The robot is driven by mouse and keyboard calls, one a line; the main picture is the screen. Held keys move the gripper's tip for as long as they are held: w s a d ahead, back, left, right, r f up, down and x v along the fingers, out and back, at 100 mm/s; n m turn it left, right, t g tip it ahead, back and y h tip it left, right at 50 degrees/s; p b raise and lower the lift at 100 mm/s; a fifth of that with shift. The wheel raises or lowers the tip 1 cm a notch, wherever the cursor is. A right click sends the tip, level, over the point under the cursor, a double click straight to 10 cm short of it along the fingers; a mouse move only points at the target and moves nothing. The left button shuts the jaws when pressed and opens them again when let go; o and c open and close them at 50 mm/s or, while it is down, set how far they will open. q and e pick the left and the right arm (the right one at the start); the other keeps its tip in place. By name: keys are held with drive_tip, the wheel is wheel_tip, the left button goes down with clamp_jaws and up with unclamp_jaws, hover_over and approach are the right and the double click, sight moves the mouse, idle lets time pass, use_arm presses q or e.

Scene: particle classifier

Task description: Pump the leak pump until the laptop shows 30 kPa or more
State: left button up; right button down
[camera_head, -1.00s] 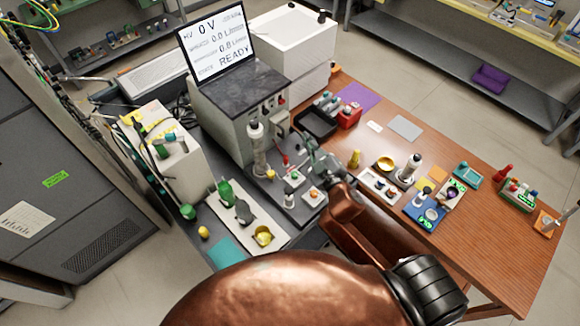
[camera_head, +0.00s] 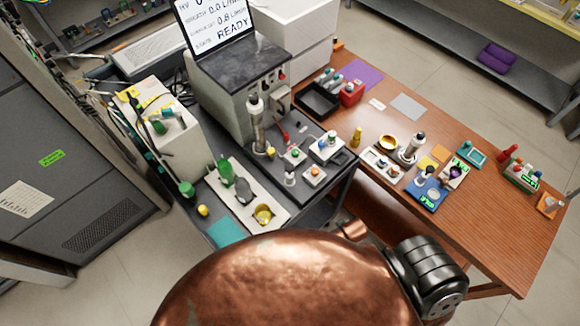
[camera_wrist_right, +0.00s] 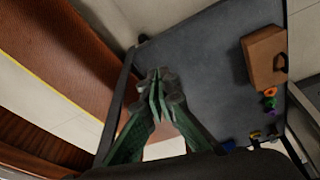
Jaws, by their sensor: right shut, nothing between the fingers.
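The laptop (camera_head: 218,27) stands on the dark-topped instrument box (camera_head: 240,80). Its screen reads READY with 0.0 and 0.8 L/min lines; the top line is cut off by the picture edge, and I read no kPa value. I cannot tell for certain which device is the leak pump; small white units with knobs (camera_head: 327,148) and an upright metal cylinder (camera_head: 256,125) stand on the dark bench. My right gripper (camera_wrist_right: 160,80) is shut and empty in the right wrist view, above a grey surface (camera_wrist_right: 205,60). My arm hides it in the head view. My left gripper is not in view.
A white tray (camera_head: 222,205) with green parts and a yellow cup lies at the bench's near left. The wooden table (camera_head: 465,240) on the right holds several small devices. A brown box (camera_wrist_right: 264,56) and small coloured rings lie on the wrist view's grey surface.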

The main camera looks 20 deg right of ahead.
drive_tip(key=s+f+g+b, duration=0.1)
drive_tip(key=s+f+b, duration=0.4)
drive_tip(key=f, duration=1.4)
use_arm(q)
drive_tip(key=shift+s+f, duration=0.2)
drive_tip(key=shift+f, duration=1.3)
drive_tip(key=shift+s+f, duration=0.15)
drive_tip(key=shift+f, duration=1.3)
use_arm(e)
drive_tip(key=s+f+g, duration=0.1)
drive_tip(key=s+f, duration=1.3)
drive_tip(key=s, duration=0.4)
drive_tip(key=shift+a+n, duration=0.35)
drive_tip(key=shift+n, duration=0.05)
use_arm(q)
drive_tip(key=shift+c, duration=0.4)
